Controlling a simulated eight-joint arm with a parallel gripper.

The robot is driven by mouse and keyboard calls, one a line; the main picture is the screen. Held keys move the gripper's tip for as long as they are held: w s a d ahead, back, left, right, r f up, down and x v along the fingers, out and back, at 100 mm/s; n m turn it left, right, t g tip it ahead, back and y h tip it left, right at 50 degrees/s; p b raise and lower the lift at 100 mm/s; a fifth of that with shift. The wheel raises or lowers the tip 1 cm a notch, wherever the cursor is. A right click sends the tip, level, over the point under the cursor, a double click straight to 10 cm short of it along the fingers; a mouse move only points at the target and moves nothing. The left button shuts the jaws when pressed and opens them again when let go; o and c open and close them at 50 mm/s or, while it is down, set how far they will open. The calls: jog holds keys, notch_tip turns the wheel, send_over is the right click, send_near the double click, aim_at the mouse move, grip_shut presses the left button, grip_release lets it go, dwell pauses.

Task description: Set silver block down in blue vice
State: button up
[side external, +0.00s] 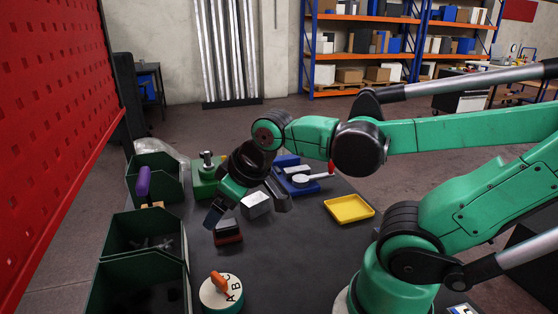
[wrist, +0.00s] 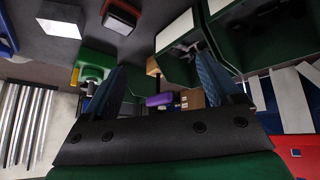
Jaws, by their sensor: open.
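The silver block (side external: 255,204) sits on the dark table, partly behind my gripper in the side view. It is at the upper left in the wrist view (wrist: 58,26), outside the space between my fingers. The blue vice (side external: 297,181) stands behind and right of the block, with a white-and-red handle; part of it shows at the left edge of the wrist view (wrist: 6,36). My gripper (wrist: 160,55) is open and empty, with its two fingers wide apart. In the side view, it hangs over the table near the block, apart from the vice.
A green vice (side external: 204,178) stands at the back. A red block with a dark top (side external: 228,232) and a round lettered dial with an orange handle (side external: 221,292) lie in front. A yellow tray (side external: 349,208) is at right. Green bins (side external: 143,235) line the left edge.

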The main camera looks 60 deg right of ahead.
jog(key=shift+o, duration=0.4)
jog(key=shift+s+a+f+m+t+y, duration=0.1)
jog(key=shift+s+a+m+t+y, duration=0.2)
jog(key=shift+a+m, duration=0.2)
jog(key=n+g+h, duration=0.6)
jog(key=n+h, duration=0.1)
jog(key=n, duration=0.2)
send_near(262, 195)
jog(key=w+a, duration=0.1)
jog(key=w+a+r, duration=0.1)
jog(key=a, duration=0.1)
jog(key=w+a, duration=0.1)
jog(key=shift+a+r, duration=0.3)
jog(key=shift+r, duration=0.05)
jog(key=d+f+n+g+h, duration=0.1)
jog(key=f+g, duration=0.1)
jog(key=d+f+n+g+h, duration=0.3)
jog(key=f+g+h, duration=0.1)
jog(key=shift+w+d+f, duration=0.25)
jog(key=shift+w+f, duration=0.1)
jog(key=shift+f, duration=0.05)
jog(key=shift+s+d+f+g+h, duration=0.25)
jog(key=shift+f+g+h, duration=0.05)
jog(key=shift+f, duration=0.05)
jog(key=shift+n, duration=0.3)
jog(key=shift+x, duration=2.6)
